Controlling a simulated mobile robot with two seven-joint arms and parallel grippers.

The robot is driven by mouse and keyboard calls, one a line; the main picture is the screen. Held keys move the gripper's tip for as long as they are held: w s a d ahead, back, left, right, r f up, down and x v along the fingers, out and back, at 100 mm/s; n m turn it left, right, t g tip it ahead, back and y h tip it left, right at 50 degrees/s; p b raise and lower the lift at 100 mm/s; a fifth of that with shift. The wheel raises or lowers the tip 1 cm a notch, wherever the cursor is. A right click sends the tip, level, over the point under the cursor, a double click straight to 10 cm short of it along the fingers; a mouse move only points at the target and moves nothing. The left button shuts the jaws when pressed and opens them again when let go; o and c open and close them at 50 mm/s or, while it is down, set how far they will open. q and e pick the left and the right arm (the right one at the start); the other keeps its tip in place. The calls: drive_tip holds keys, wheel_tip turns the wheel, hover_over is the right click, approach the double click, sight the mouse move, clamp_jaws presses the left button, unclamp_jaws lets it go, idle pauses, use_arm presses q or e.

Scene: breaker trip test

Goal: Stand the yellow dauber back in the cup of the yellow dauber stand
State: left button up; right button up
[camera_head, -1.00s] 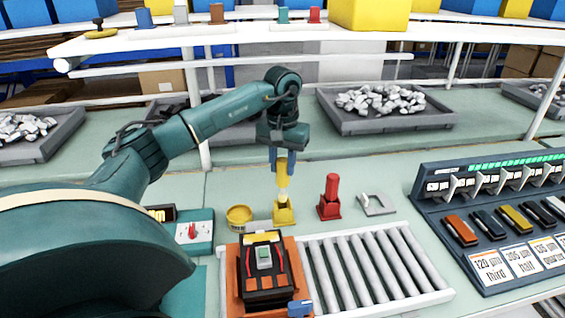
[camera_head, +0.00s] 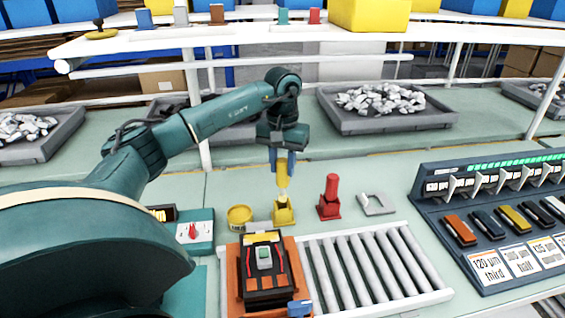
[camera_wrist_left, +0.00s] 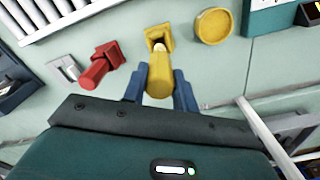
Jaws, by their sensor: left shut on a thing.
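The yellow dauber (camera_head: 283,178) is held upright in my left gripper (camera_head: 283,160), whose blue fingers are shut on its yellow handle. The yellow dauber stand (camera_head: 284,215) is on the bench directly below. The dauber's pale lower end is at the cup's mouth; I cannot tell how far inside it is. In the left wrist view the dauber (camera_wrist_left: 158,82) points at the yellow stand (camera_wrist_left: 157,33), and its pale tip shows at the cup opening. My right gripper is not in view.
A red dauber in its stand (camera_head: 329,198) is just to the right, and an open yellow tub (camera_head: 239,217) is just to the left. A grey bracket (camera_head: 376,204) lies further right. A roller conveyor (camera_head: 365,270) and an orange-and-black device (camera_head: 263,270) are in front.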

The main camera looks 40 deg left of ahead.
sight(282, 183)
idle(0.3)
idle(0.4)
use_arm(q)
drive_tip(key=shift+f, duration=0.45)
drive_tip(key=shift+f+b, duration=0.3)
drive_tip(key=shift+b, duration=0.05)
drive_tip(key=shift+f, duration=0.45)
drive_tip(key=shift+f+b, duration=0.4)
drive_tip(key=shift+b, duration=0.1)
drive_tip(key=shift+f, duration=0.1)
drive_tip(key=shift+f+b, duration=0.95)
drive_tip(key=shift+f, duration=0.45)
drive_tip(key=o, duration=1.1)
drive_tip(key=shift+c, duration=0.2)
